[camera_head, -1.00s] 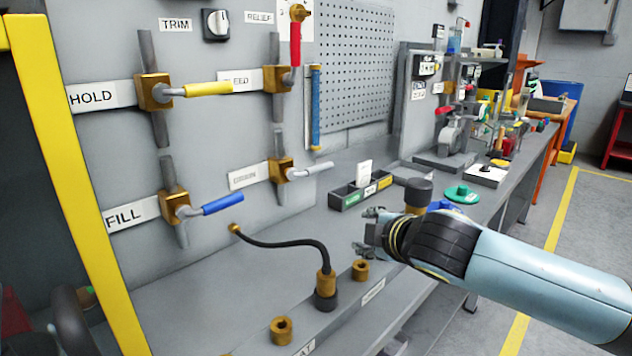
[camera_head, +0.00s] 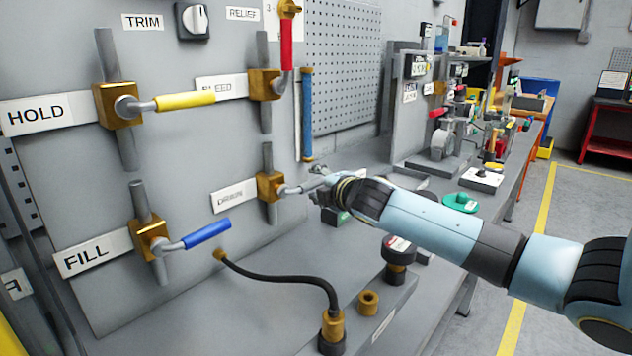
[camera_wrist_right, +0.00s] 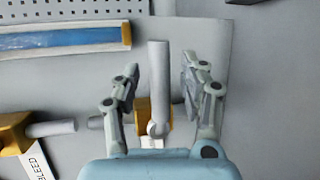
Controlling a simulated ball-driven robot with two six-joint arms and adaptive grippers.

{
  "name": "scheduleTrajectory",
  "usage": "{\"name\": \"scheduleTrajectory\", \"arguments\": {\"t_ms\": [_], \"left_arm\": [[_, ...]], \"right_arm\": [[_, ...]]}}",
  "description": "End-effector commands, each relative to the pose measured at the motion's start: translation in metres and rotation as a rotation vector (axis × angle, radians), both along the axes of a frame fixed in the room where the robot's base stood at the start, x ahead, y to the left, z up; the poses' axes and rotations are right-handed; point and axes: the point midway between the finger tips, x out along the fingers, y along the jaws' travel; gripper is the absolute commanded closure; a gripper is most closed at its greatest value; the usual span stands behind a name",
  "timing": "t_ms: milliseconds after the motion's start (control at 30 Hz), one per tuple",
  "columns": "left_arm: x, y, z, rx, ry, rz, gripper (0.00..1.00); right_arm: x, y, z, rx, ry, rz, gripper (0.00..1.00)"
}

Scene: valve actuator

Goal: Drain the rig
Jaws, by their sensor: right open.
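The drain valve (camera_head: 268,187) is a brass body with a pale grey lever (camera_head: 297,188) that points right, beside a faint label (camera_head: 233,200) on the grey panel. My right gripper (camera_head: 319,183) is at the free end of this lever. In the right wrist view, the lever (camera_wrist_right: 158,82) stands between the two fingers of my open right gripper (camera_wrist_right: 162,78), with a gap visible on each side. The valve's brass body (camera_wrist_right: 142,113) is partly hidden behind the lever and a finger. My left gripper is not in view.
The HOLD valve's yellow lever (camera_head: 186,101), FILL valve's blue lever (camera_head: 208,233) and BLEED valve's red lever (camera_head: 286,45) are nearby. A blue sight tube (camera_head: 308,115) stands above the gripper. A black hose (camera_head: 280,277) curves below, near a brass fitting (camera_head: 368,302).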

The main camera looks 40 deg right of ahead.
Motion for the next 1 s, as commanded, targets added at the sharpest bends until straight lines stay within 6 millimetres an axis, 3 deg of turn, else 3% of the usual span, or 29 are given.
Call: {"name": "scheduleTrajectory", "arguments": {"t_ms": [167,433,767,1000], "left_arm": [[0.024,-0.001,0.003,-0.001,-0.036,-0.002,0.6],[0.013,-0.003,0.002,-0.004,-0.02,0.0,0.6],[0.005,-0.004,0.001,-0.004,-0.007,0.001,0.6],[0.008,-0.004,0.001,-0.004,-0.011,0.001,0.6]], "right_arm": [[0.012,-0.003,-0.003,0.002,-0.001,0.0,0.56],[0.013,-0.004,-0.004,0.001,0.001,0.001,0.56],[0.013,-0.004,-0.004,0.001,0.001,0.0,0.98],[0.013,-0.004,-0.004,0.0,0.001,0.0,1.0]]}}
